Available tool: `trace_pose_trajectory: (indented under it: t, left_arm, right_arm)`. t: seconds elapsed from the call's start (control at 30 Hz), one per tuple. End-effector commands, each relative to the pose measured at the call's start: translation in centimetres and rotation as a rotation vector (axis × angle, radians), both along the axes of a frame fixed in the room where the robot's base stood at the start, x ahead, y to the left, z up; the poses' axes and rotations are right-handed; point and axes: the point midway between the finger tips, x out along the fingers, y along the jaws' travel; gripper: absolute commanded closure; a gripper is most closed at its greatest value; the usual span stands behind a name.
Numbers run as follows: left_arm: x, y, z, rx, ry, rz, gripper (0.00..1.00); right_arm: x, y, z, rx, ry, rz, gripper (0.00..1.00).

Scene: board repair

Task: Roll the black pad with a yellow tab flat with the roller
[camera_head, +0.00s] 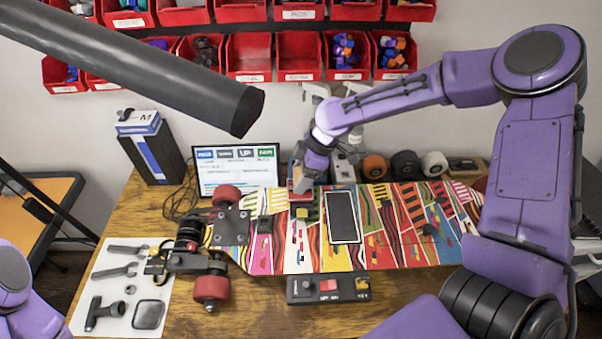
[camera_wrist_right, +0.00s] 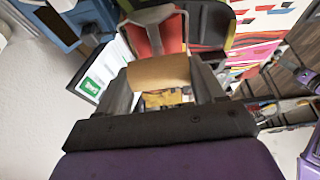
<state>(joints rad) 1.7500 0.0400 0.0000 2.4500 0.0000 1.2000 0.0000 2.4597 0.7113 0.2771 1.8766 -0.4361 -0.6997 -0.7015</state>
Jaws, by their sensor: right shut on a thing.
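My right gripper (camera_head: 303,180) reaches down over the patterned skateboard deck (camera_head: 385,250), near its far edge. In the right wrist view its fingers (camera_wrist_right: 160,88) are shut on the roller, whose tan cylinder (camera_wrist_right: 160,72) lies between them. A red part (camera_wrist_right: 158,32) shows beyond the cylinder. In the head view a red piece (camera_head: 300,188) shows under the gripper. A small yellow piece (camera_head: 302,212) on the deck, just in front of it, may be the pad's tab. I cannot tell whether the roller touches the deck. My left gripper is out of view.
A black box with buttons (camera_head: 328,288) stands before the deck. A white sheet (camera_head: 95,325) with tools lies at left. Red bins (camera_head: 298,55) hang on the wall.

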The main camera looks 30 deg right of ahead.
Motion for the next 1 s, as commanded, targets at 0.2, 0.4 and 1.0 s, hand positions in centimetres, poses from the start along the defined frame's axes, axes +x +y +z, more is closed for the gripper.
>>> trace_pose_trajectory:
  t: [0.2, 0.4, 1.0]
  left_arm:
    - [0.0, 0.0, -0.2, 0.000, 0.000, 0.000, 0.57]
    - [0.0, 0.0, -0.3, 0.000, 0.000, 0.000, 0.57]
    - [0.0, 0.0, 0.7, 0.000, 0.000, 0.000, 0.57]
  right_arm:
    - [0.0, 0.0, -0.3, 0.000, -0.001, 0.000, 0.56]
    - [0.0, 0.0, -0.7, 0.000, 0.000, -0.001, 0.56]
    - [-2.2, 0.8, -0.7, -0.001, 0.000, 0.001, 0.56]
